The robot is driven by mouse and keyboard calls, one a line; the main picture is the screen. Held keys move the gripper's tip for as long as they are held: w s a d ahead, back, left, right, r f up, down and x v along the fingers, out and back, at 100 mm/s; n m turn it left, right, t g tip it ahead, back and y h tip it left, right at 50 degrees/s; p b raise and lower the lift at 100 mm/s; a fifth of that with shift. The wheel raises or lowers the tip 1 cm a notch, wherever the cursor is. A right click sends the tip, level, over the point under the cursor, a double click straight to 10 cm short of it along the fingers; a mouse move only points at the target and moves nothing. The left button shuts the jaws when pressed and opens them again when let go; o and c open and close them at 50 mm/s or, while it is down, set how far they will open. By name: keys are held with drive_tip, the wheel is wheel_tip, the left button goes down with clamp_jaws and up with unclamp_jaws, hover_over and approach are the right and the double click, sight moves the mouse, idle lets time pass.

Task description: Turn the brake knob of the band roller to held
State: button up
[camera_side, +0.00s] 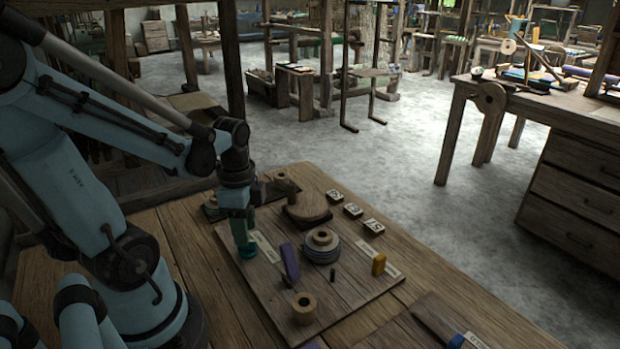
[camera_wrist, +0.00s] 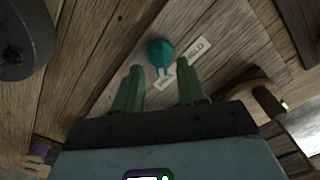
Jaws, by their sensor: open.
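A teal knob (camera_wrist: 159,53) sits on the wooden board, beside a pale label strip (camera_wrist: 183,65). The word HELD reads at the strip's upper right end; the word at the other end is too blurred to read. A narrow part of the knob points down toward the strip's lower left part. In the side view the knob (camera_side: 247,251) is low on the board's left side. My gripper (camera_wrist: 160,88) is open and empty, its two green fingers apart and pointing toward the knob. In the side view my gripper (camera_side: 241,228) is just above the knob; contact cannot be told.
A wooden disc (camera_side: 307,206) and number tiles (camera_side: 353,210) lie behind.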

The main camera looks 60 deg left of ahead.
drive_tip(key=shift+f, duration=1.5)
drive_tip(key=shift+c, duration=0.4)
clamp_jaws()
